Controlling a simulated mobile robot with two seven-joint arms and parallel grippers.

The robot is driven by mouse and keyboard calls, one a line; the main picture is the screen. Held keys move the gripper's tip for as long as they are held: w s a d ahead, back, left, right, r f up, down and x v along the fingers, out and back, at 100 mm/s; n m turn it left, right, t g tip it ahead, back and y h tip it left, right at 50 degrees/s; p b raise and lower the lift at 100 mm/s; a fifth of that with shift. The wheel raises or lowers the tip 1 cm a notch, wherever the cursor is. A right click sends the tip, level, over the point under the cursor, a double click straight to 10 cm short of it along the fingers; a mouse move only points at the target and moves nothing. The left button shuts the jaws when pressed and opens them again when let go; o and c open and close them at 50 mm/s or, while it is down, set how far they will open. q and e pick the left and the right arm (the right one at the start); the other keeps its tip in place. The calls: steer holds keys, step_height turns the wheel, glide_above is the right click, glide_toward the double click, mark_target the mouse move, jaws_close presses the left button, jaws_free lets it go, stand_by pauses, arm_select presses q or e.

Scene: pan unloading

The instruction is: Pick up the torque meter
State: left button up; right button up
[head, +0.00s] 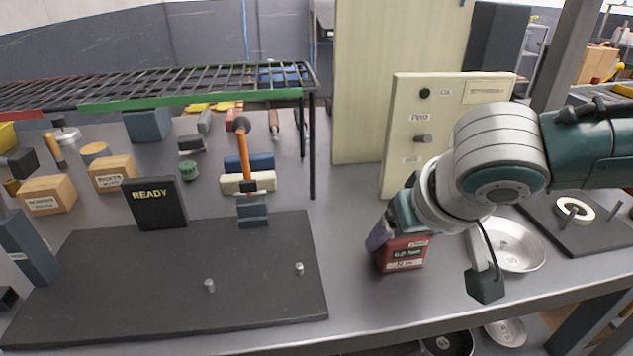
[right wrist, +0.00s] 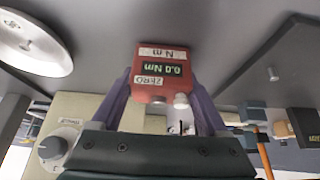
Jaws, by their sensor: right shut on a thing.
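The torque meter (head: 405,254) is a small red box with a dark display and white labels, on the grey table right of the black mat. In the right wrist view the torque meter (right wrist: 163,72) shows its display and two knobs, between the purple fingers. My right gripper (head: 385,240) reaches down to it from the upper right. In the right wrist view my right gripper (right wrist: 160,98) is shut on the meter's sides. I cannot tell whether the meter touches the table. My left gripper is not in view.
A beige panel box (head: 440,125) stands behind the meter. A metal pan (head: 520,247) lies to the right. The black mat (head: 150,290) with pegs and a READY sign (head: 155,203) lies left. A wire rack (head: 200,85) spans the back left. The table's front edge is close.

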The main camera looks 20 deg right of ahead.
steer(key=c, duration=0.6)
steer(key=shift+r, duration=0.1)
